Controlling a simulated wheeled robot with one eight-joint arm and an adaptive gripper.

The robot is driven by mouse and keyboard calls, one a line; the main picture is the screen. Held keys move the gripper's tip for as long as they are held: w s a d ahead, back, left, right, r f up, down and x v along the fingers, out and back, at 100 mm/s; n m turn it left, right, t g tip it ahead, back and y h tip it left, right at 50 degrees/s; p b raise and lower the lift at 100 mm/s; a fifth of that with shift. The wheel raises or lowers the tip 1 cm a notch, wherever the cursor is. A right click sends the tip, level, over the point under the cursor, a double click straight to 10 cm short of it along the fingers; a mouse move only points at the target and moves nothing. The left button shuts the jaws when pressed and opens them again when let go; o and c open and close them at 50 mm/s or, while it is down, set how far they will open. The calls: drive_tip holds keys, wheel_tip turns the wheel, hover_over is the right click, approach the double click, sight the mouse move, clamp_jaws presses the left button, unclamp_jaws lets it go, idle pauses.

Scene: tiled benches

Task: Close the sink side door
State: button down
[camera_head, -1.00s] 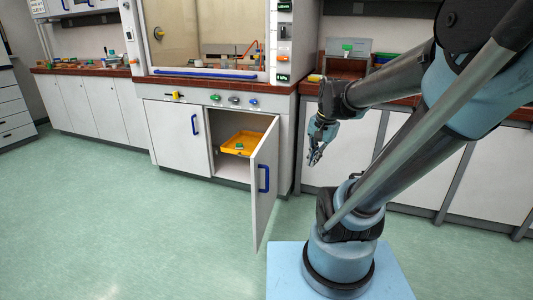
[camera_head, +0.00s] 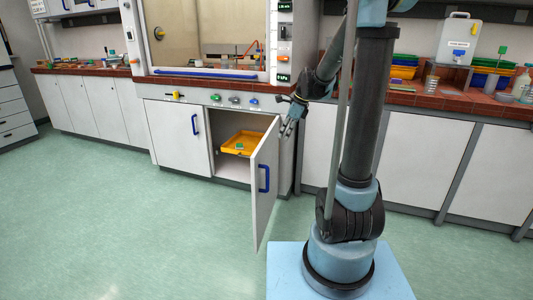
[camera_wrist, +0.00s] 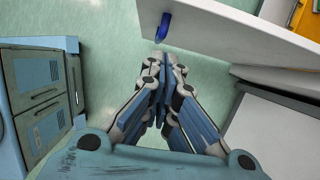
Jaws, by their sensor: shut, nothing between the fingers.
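The open cabinet door (camera_head: 264,190), a white panel hinged at its right, swings out from the cupboard under the fume hood. Its blue handle (camera_head: 264,178) is on the outer face, toward the right. In the wrist view the door (camera_wrist: 235,38) crosses the top, with the blue handle (camera_wrist: 163,27) just beyond my fingertips. My gripper (camera_head: 287,132) is on the outer side of the door, near its hinge side in the head view. The gripper also shows in the wrist view (camera_wrist: 162,62), shut and empty, apparently apart from the door.
A yellow tray (camera_head: 241,143) with a small green item sits inside the open cupboard. The neighbouring left door (camera_head: 178,138) is shut. White cabinets (camera_head: 420,160) line the right, under a brown tiled bench (camera_head: 425,98). The green floor (camera_head: 130,220) in front is clear.

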drive_tip(key=shift+w+a+f, duration=0.35)
drive_tip(key=shift+a+f, duration=0.95)
drive_tip(key=shift+f, duration=0.25)
drive_tip(key=shift+w+a+f, duration=0.35)
drive_tip(key=shift+a+f, duration=0.95)
drive_tip(key=shift+f, duration=0.3)
drive_tip(key=shift+w+a+f, duration=0.35)
drive_tip(key=shift+a+f, duration=0.95)
drive_tip(key=shift+f, duration=0.25)
